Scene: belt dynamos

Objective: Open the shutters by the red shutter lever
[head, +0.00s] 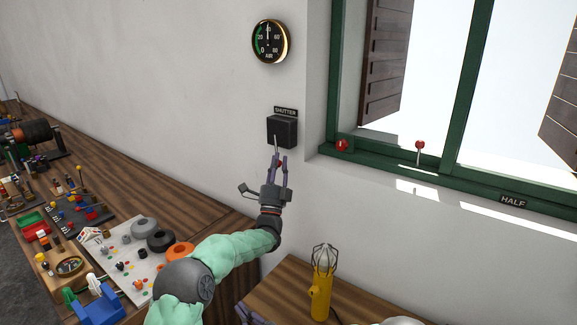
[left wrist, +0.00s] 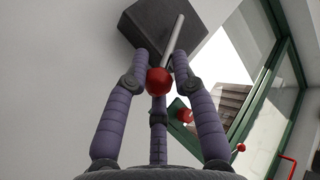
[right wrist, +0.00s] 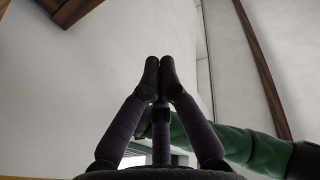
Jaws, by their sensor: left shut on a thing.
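The red shutter lever is a pale rod with a red knob (left wrist: 160,81), hanging down from a dark box (head: 282,131) on the wall under a "SHUTTER" plate (head: 285,111). My left gripper (head: 280,161) is below the box, its fingers shut on the lever around the knob; the knob shows between the fingers in the left wrist view. Two brown louvred shutters (head: 385,60) (head: 561,105) stand outside the window with a wide bright gap between them. My right gripper (right wrist: 160,68) has its fingertips together and looks empty; purple fingers (head: 250,315) show at the head view's bottom edge.
The green window frame (head: 468,85) carries red knobs (head: 342,146) (head: 420,145), with a "HALF" plate (head: 513,201) on the sill. A round gauge (head: 270,41) hangs above the box. A yellow lamp (head: 322,285) and a crowded workbench (head: 120,170) stand below.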

